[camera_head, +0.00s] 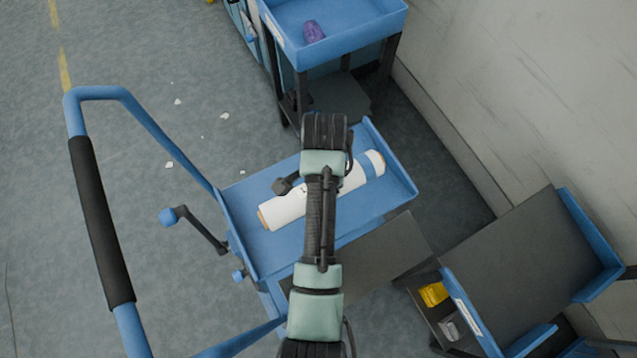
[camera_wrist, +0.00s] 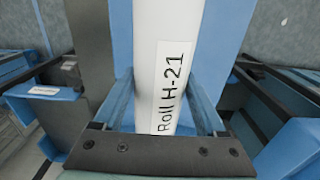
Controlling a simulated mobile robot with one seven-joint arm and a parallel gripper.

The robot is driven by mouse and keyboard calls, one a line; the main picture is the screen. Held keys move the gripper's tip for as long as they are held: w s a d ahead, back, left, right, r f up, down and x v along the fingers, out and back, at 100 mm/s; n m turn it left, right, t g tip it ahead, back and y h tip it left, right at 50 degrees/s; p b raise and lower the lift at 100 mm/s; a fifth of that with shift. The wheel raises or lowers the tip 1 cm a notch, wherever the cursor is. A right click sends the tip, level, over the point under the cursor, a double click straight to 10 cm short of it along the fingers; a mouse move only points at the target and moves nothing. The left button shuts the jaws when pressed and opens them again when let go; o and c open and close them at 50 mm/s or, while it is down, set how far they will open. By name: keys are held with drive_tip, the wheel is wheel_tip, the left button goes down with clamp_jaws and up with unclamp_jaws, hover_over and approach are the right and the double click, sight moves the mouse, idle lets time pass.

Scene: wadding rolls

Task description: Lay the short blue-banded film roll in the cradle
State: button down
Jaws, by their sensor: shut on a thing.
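A white film roll (camera_head: 284,210) with a blue band (camera_head: 370,165) near its upper right end shows over the blue cart tray (camera_head: 258,184) in the head view. My arm hides its middle. In the wrist view the roll (camera_wrist: 168,30) runs between the fingers of my gripper (camera_wrist: 163,100), with a label reading "Roll H-21". My gripper is shut on this roll. I cannot tell whether the roll touches the tray or hangs just above it. No other film roll shows, and I cannot make out a clear cradle.
A blue-topped trolley (camera_head: 345,42) with a purple object (camera_head: 313,31) stands behind. A dark-topped stand with blue ends (camera_head: 530,265) is at the right, a yellow item (camera_head: 433,293) below its top. The cart's handle (camera_head: 100,220) rises at left. A wall bounds the right.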

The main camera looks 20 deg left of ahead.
wheel_tip(320, 180, down, 8)
drive_tip(key=shift+f+b, duration=0.15)
drive_tip(key=shift+b, duration=0.55)
drive_tip(key=shift+f+b, duration=0.3)
drive_tip(key=shift+f, duration=0.3)
unclamp_jaws()
drive_tip(key=shift+s+d+f, duration=0.1)
drive_tip(key=shift+s+d, duration=0.1)
drive_tip(key=r+p, duration=0.3)
drive_tip(key=r, duration=1)
drive_tip(key=shift+w+r, duration=0.2)
